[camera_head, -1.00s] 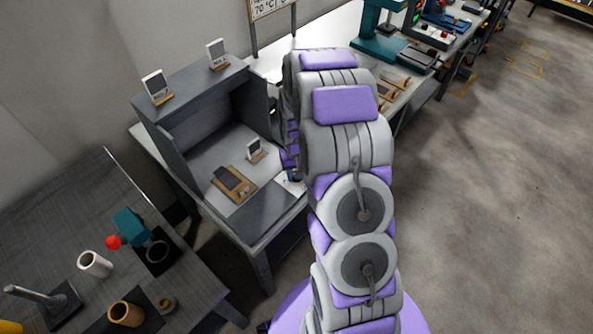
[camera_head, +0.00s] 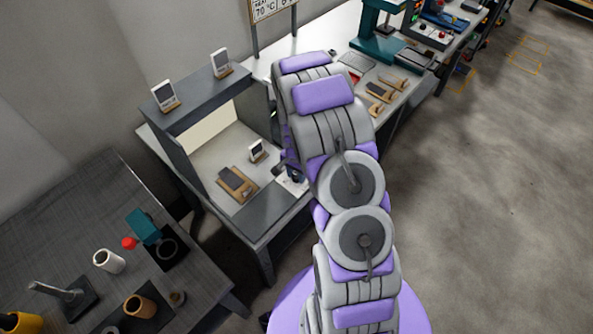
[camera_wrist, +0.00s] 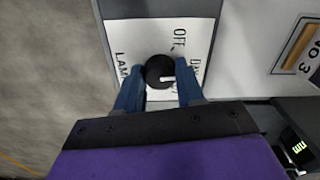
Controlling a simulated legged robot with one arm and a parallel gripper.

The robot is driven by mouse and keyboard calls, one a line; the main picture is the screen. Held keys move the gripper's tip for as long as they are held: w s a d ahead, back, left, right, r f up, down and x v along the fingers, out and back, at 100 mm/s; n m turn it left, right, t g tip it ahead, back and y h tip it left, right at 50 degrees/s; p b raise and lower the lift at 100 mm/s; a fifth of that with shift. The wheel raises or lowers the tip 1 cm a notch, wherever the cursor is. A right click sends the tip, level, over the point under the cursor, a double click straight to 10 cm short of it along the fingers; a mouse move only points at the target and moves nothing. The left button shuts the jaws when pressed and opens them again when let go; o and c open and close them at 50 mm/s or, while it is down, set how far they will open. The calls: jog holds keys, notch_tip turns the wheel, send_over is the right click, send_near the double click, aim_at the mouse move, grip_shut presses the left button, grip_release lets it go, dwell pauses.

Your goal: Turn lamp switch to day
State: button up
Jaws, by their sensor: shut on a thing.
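The lamp switch is a round black knob (camera_wrist: 157,65) with a white pointer mark on a white plate (camera_wrist: 200,40). The plate reads "LAMP" and "OFF"; another label beside the right finger is partly covered. The white mark lies toward the right finger, away from "OFF". My gripper (camera_wrist: 160,75) is shut on the knob, one blue finger on each side. In the head view, my arm hides most of the gripper and knob; part of the white plate (camera_head: 292,186) shows at the right front of the booth (camera_head: 175,152). The booth's inner back wall is bright cream.
A small stand (camera_head: 257,150) and a wooden board with a dark panel (camera_head: 237,182) are inside the booth. Two stands sit on its top. A dark table (camera_head: 195,290) with cups is at left. The floor at right is clear.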

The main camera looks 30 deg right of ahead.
aim_at(296, 175)
jog(key=shift+m+p, duration=0.3)
jog(key=shift+m, duration=0.4)
jog(key=o, duration=1)
jog(key=shift+o, duration=0.2)
notch_tip(296, 175, up, 17)
jog(key=p, duration=0.2)
jog(key=shift+r, duration=0.15)
jog(key=shift+w, duration=0.1)
